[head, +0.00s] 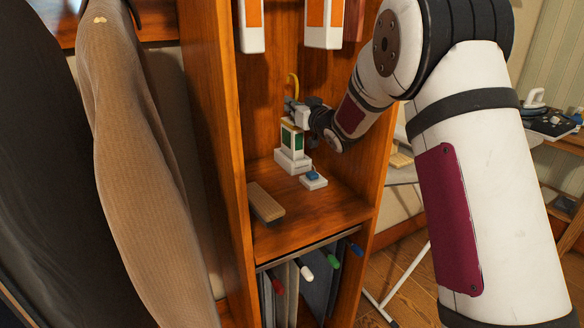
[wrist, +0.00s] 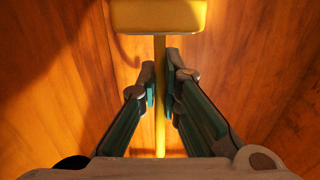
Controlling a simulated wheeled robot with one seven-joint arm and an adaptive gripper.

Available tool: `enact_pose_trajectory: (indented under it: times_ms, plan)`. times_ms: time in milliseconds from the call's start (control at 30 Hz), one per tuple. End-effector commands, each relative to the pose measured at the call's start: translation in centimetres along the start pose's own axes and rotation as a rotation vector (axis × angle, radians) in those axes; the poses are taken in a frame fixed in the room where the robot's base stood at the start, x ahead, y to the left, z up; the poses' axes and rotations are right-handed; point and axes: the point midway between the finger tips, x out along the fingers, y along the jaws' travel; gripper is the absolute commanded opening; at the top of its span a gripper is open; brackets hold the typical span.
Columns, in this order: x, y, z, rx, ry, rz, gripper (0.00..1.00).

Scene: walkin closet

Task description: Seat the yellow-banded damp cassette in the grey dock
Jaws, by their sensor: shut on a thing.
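The damp cassette (head: 291,139) is a white upright body with a green panel and a yellow band near its top. Its lower end meets a pale grey-white stepped dock (head: 292,163) on the shelf; I cannot tell how deep it sits. My gripper (head: 297,112) is at the cassette's top, with a yellow hook rising above it. In the wrist view my gripper (wrist: 160,88) is shut on a thin yellow stem (wrist: 160,130), and a wider yellow piece (wrist: 158,16) lies beyond the fingers. The cassette's green panel is hidden in the wrist view.
A small white box with a blue top (head: 313,180) stands right of the dock. A tan block (head: 265,202) lies at the shelf's front left. White cases with orange panels (head: 325,22) hang above. Wooden side walls (head: 222,110) enclose the shelf; its front right is clear.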

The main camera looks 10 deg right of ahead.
Motion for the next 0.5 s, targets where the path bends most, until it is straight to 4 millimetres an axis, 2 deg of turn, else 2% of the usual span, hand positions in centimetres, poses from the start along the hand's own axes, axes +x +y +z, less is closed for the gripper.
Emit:
enact_pose_trajectory:
  times_ms: [500]
  plan:
    - [0.0, 0.0, 1.1, -0.001, 0.003, 0.0, 0.0]
